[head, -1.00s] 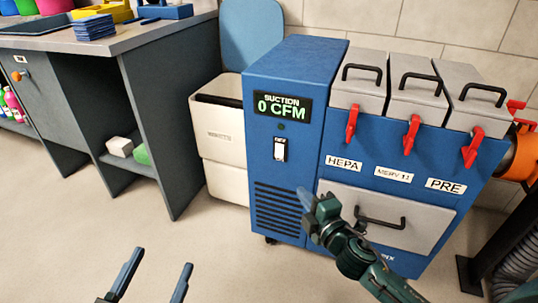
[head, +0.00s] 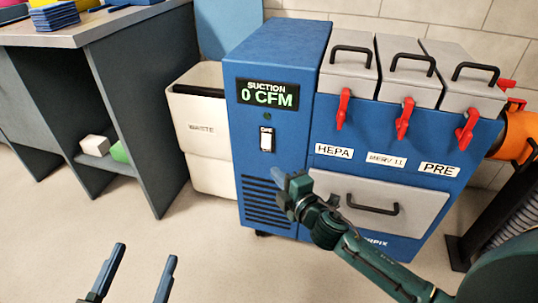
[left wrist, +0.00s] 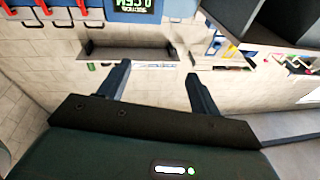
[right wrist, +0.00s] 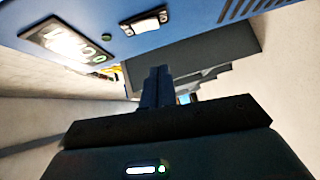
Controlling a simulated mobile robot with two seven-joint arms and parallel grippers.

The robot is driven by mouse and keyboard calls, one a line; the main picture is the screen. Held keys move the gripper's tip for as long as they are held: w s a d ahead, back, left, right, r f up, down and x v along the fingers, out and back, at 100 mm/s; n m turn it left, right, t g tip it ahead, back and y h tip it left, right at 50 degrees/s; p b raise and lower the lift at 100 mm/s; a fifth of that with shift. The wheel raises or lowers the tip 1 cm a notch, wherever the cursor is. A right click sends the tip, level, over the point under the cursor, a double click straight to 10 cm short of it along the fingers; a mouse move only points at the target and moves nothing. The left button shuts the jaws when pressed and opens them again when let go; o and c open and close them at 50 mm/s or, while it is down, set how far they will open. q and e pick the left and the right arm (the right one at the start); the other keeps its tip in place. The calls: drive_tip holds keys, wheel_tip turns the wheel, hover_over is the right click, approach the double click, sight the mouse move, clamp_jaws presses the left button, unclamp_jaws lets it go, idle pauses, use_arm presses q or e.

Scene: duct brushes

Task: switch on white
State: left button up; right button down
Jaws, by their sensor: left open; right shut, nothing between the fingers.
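A white rocker switch (head: 267,138) in a dark frame sits on the front of a blue suction machine (head: 283,50), below a display (head: 267,94) reading "SUCTION 0 CFM". The switch also shows at the top of the right wrist view (right wrist: 146,22). My right gripper (head: 282,181) is shut and empty, in front of the machine, a little below and right of the switch in the head view, and appears apart from it. My left gripper (head: 146,256) is open and empty, low over the floor at the left.
A white waste bin (head: 199,134) stands left of the machine. A grey workbench (head: 100,30) is further left. Red latches (head: 403,118) and a grey drawer (head: 385,206) are on the machine's right side. An orange duct fitting (head: 518,136) is at far right. Floor in front is open.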

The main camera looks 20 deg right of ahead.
drive_tip(key=b, duration=0.2)
approach(263, 147)
drive_tip(key=w+a, duration=0.2)
drive_tip(key=a, duration=0.2)
use_arm(q)
drive_tip(key=shift+w+d+r+t+h+b, duration=0.1)
drive_tip(key=shift+d+r+t+h+b, duration=0.1)
drive_tip(key=shift+r+h+b, duration=0.15)
drive_tip(key=shift+w+d+r+t+h+b, duration=0.1)
drive_tip(key=shift+r+t+h+b, duration=0.1)
drive_tip(key=shift+r+h+b, duration=0.1)
use_arm(e)
drive_tip(key=shift+w+d+f, duration=0.1)
drive_tip(key=shift+w+d, duration=0.6)
drive_tip(key=shift+w, duration=0.25)
drive_tip(key=shift+w+d+f, duration=0.1)
drive_tip(key=shift+w+d, duration=0.55)
drive_tip(key=shift+w, duration=0.35)
use_arm(q)
drive_tip(key=shift+a, duration=0.1)
use_arm(e)
drive_tip(key=shift+w+d+f, duration=0.1)
drive_tip(key=shift+w, duration=0.1)
use_arm(q)
drive_tip(key=shift+f, duration=0.35)
drive_tip(key=shift+a, duration=0.1)
use_arm(e)
drive_tip(key=shift+s, duration=0.1)
